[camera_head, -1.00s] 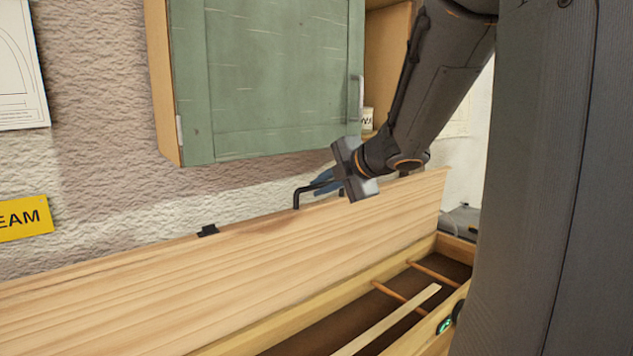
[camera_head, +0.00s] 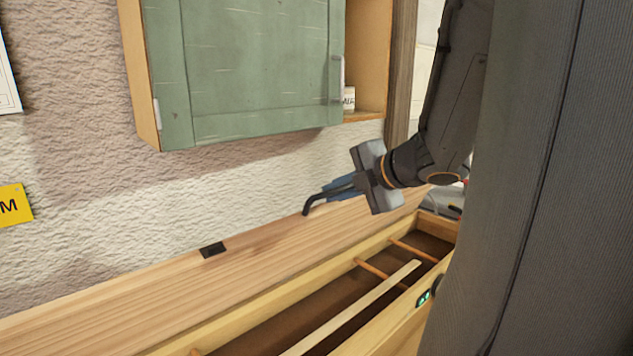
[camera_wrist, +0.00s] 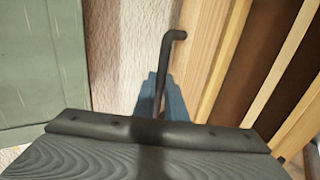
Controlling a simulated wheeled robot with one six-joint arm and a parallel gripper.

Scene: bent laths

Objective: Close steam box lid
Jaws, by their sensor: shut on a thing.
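The steam box lid (camera_head: 230,265) is a long pale wooden panel, raised open along the back of the box, between it and the wall. The steam box (camera_head: 405,318) is a long open wooden trough with a dark inside. My gripper (camera_head: 335,192) is at the lid's upper edge, toward its right part. Its blue fingers are shut on the black bar handle (camera_head: 309,205). The handle's bent end (camera_wrist: 176,36) sticks out past the fingers in the wrist view, with the lid beside it. The fingers and my wrist hide the rest of the handle.
A pale lath (camera_head: 362,303) lies lengthwise in the box, over crosswise wooden dowels (camera_head: 372,268). A black fitting (camera_head: 212,249) sits on the lid's upper edge. A green-doored wall cabinet (camera_head: 265,70) hangs above. My arm and body cover the right side.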

